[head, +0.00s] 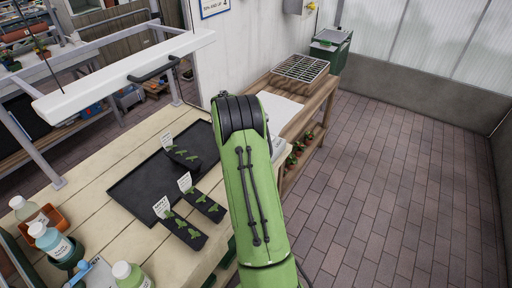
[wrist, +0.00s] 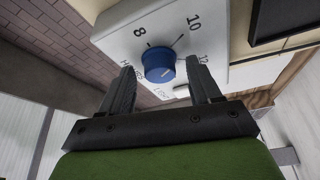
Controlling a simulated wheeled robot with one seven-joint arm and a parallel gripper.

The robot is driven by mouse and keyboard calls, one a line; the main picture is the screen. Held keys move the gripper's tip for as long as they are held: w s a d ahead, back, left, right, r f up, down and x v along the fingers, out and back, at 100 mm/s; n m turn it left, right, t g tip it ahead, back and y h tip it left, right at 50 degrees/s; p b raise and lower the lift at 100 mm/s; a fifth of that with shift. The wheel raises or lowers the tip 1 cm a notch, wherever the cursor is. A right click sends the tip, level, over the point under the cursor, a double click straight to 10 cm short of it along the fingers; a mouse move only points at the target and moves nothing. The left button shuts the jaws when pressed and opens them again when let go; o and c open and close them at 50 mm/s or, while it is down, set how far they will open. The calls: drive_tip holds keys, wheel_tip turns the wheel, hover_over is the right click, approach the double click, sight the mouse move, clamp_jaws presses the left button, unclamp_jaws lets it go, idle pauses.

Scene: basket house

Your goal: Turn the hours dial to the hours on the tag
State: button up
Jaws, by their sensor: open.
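The blue hours dial (wrist: 159,67) sits on a white box face (wrist: 120,40) in the wrist view. The numbers 8, 10 and 12 show around it, with a short dark mark between the dial and the 10. My gripper (wrist: 160,74) is open, its two fingers on either side of the dial; I cannot tell whether either touches it. Several white tags stand on the table in the head view, at dark strips of seedlings: a front tag (head: 162,207), a middle tag (head: 185,182) and a back tag (head: 167,141). Their writing is too small to read. My arm hides the gripper and dial there.
A black tray (head: 135,189) lies on the wooden table (head: 95,200). Bottles (head: 52,242) stand at its left front. A white lamp panel (head: 120,75) hangs above. A bench with a wire rack (head: 300,67) stands behind my arm. The brick floor (head: 400,180) at right is clear.

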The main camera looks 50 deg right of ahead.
drive_tip(key=p+v, duration=0.3)
drive_tip(key=v, duration=1.2)
drive_tip(key=shift+r, duration=0.25)
drive_tip(key=shift+a, duration=0.15)
